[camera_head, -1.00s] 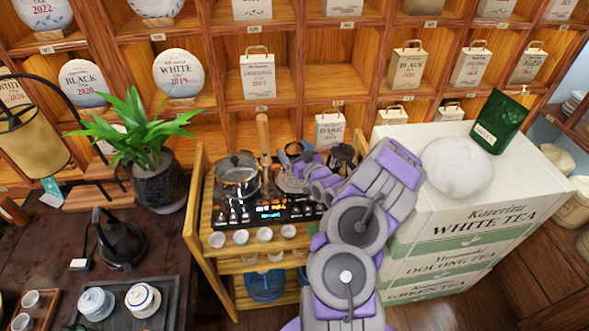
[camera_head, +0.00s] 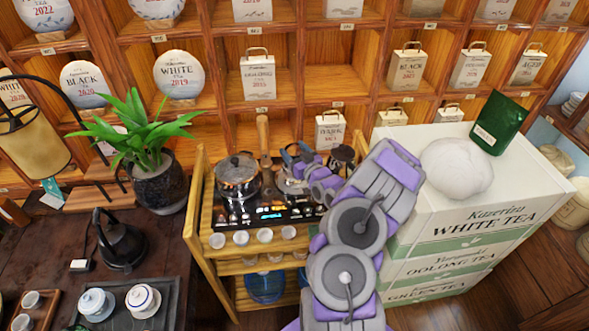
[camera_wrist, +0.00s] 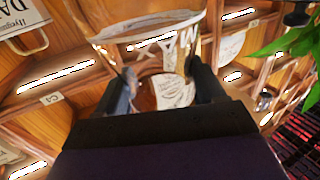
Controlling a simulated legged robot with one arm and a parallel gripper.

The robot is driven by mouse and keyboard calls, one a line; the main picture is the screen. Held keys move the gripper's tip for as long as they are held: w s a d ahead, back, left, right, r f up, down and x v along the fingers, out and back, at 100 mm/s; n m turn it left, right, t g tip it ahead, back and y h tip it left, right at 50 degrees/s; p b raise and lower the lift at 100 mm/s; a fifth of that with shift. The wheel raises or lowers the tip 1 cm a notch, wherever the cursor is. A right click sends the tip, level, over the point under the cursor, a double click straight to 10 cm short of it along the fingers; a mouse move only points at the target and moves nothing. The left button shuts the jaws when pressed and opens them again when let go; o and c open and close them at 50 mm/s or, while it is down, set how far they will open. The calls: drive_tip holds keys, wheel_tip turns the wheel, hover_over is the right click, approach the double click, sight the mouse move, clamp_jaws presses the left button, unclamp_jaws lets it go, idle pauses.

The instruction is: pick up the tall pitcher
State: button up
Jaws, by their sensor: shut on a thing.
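The tall pitcher (camera_wrist: 150,22) looks like clear glass, with white lettering that reads "MAX", at the top of the wrist view. Its rim curves across the picture, and its lower part is cut off or hidden by my gripper. My gripper (camera_wrist: 163,90) has its two dark fingers on either side of the pitcher's near part and is shut on it. In the head view my arm reaches down over the cooking stand, and its end is small and partly hidden among the pots. I cannot clearly separate the pitcher from the pots there.
A glass-like pot (camera_head: 237,172) stands left of my gripper on a black stove (camera_head: 270,214). Small cups (camera_head: 240,238) line the stand's front. A potted plant (camera_head: 155,185) is at left, white tea boxes (camera_head: 470,225) are at right, and shelves rise behind.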

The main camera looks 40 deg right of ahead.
drive_tip(key=shift+f, duration=0.2)
clamp_jaws()
drive_tip(key=shift+r, duration=0.2)
